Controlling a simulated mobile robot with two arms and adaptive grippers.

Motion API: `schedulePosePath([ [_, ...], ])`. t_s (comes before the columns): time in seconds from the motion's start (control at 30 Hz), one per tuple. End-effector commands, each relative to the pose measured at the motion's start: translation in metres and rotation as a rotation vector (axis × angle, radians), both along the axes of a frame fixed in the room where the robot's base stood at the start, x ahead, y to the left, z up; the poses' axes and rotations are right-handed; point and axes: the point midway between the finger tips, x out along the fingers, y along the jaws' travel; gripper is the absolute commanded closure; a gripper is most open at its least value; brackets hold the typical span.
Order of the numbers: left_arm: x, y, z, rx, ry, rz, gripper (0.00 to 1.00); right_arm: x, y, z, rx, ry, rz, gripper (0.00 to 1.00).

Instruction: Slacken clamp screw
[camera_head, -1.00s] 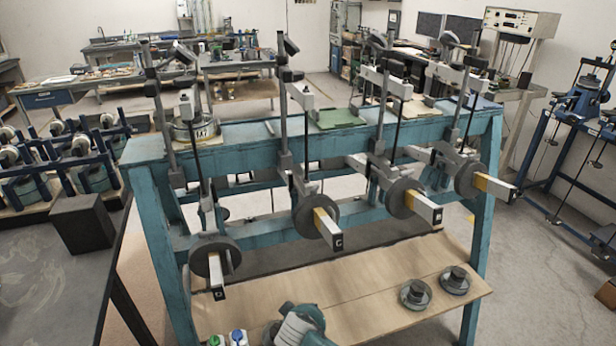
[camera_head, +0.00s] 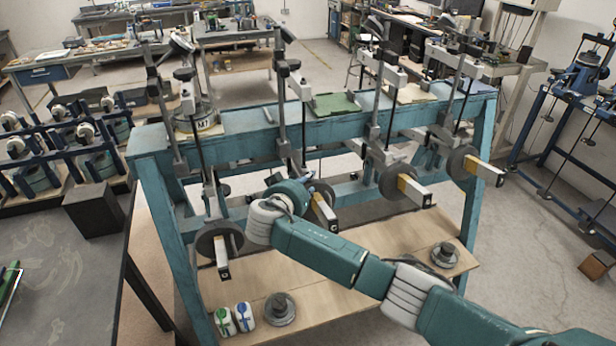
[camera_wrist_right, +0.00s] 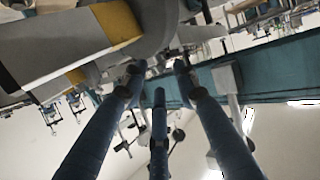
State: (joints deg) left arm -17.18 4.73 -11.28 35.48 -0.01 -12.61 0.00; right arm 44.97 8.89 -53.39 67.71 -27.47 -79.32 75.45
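A teal bench frame (camera_head: 240,128) carries several lever arms with round grey sliding weights. The leftmost weight (camera_head: 208,240) and the third weight (camera_head: 393,181) are in plain view. My right arm crosses from the lower right, and its gripper (camera_head: 305,188) is at the second lever (camera_head: 323,212), partly hiding it and its weight. In the right wrist view, my right gripper's three blue fingers (camera_wrist_right: 158,82) are spread, with nothing between them. A lever with a yellow band (camera_wrist_right: 118,22) and a round grey weight (camera_wrist_right: 160,22) are just above the fingers. I cannot pick out the clamp screw. My left gripper is out of view.
Loose weights (camera_head: 279,309) (camera_head: 444,255) and two small bottles (camera_head: 234,318) are on the wooden lower shelf (camera_head: 340,312). Upright rods (camera_head: 378,90) rise close to the levers. A dark table (camera_head: 70,260) with a black block (camera_head: 94,208) stands at left.

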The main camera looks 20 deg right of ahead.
Motion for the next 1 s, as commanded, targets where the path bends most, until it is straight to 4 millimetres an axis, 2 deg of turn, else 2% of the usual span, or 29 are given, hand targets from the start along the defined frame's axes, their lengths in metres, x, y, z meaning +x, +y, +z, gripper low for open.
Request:
schedulePosePath([
  [0.2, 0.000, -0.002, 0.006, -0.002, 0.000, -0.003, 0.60, 0.018, -0.012, -0.008, 0.000, 0.000, -0.001, 0.70],
  [0.6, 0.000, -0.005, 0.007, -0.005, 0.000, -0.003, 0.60, 0.023, -0.015, -0.012, 0.002, 0.000, 0.000, 0.70],
  [0.77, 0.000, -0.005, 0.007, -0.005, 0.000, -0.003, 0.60, 0.022, -0.015, -0.012, 0.001, 0.001, 0.001, 1.00],
  [1.0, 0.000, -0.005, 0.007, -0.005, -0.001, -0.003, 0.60, 0.022, -0.014, -0.013, 0.004, 0.003, 0.002, 1.00],
])
